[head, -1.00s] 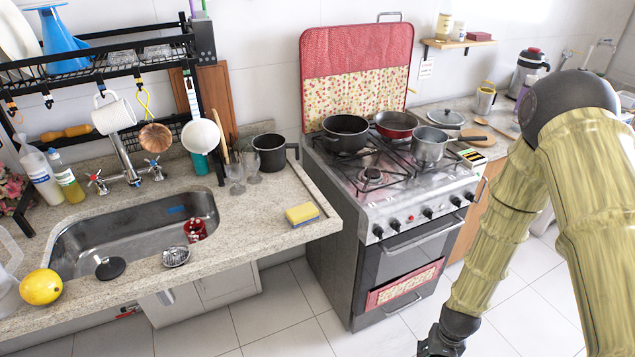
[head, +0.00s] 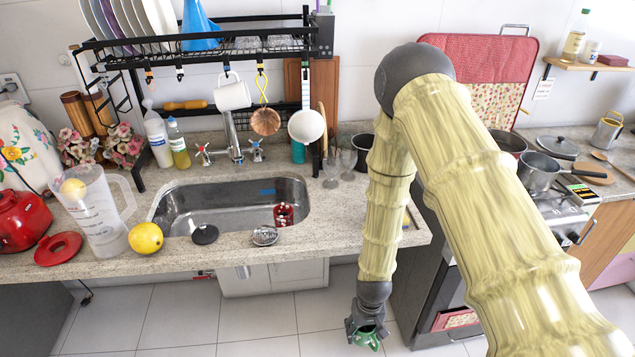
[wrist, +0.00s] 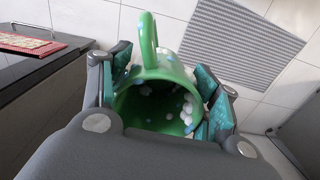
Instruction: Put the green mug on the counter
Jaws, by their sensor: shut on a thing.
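The green mug (wrist: 158,100), dotted with white and blue, is held between the fingers of my gripper (wrist: 165,105) in the wrist view. Its open mouth faces the wrist camera and its handle points up in that picture. In the head view my gripper (head: 367,330) hangs low over the floor, in front of the counter, with a bit of the green mug (head: 370,342) showing below it. The granite counter (head: 335,225) is above and behind the gripper, with the sink (head: 170,215) set into it.
A lemon (head: 146,238), a clear pitcher (head: 100,215) and a red lid (head: 58,248) stand on the counter's left part. A black stopper (head: 205,234) and a metal strainer (head: 265,236) lie along the sink's front edge. The stove is to the right, partly behind my arm.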

